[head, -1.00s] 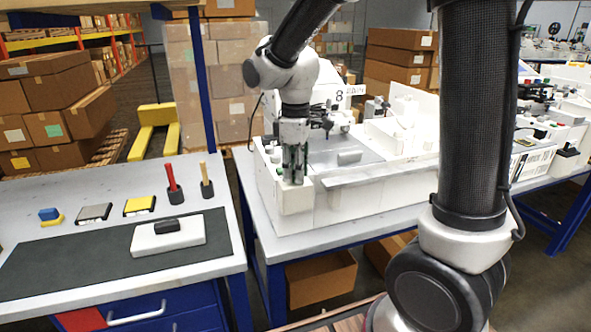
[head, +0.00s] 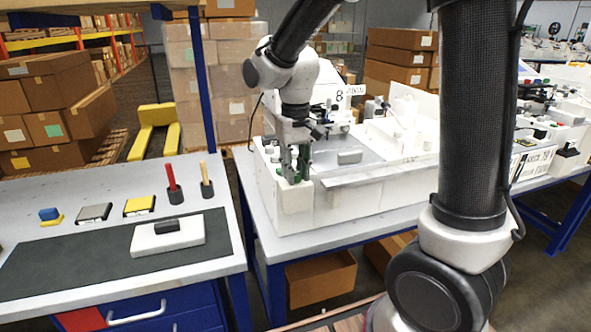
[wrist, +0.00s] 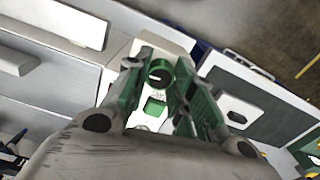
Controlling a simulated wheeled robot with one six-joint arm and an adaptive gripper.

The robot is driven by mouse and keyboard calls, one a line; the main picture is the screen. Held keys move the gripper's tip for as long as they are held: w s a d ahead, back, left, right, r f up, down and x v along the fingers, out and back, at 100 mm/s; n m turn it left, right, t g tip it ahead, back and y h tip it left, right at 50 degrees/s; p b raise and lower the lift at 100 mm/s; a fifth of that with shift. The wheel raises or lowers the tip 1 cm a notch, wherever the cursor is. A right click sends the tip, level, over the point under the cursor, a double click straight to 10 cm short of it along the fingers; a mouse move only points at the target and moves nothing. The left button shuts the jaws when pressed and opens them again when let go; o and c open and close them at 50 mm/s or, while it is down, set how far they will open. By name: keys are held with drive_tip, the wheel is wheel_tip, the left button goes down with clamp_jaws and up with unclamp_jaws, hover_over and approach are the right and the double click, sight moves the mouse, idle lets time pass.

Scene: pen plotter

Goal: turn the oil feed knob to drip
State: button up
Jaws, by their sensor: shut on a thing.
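The white plotter (head: 345,208) stands on the blue-legged table in the middle of the head view. My gripper (head: 294,176) points down at its front left corner block. In the wrist view, a round green knob (wrist: 160,73) sits on the white block between the fingertips of my gripper (wrist: 163,66). The fingers are shut on its sides. A green square (wrist: 155,107) lies on the same block, nearer the palm. The fingers partly hide the knob and the markings around it, so its setting cannot be read.
A workbench (head: 225,262) at left holds a dark mat with a white block with a black handle (head: 168,237), a red-handled tool (head: 172,182) and small coloured pads. Cardboard boxes (head: 322,278) sit under the plotter table. More machines stand at right.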

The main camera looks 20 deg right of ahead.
sight(296, 173)
drive_tip(key=shift+m, duration=0.5)
drive_tip(key=o, duration=1.1)
drive_tip(key=shift+c, duration=0.2)
wheel_tip(296, 173, up, 12)
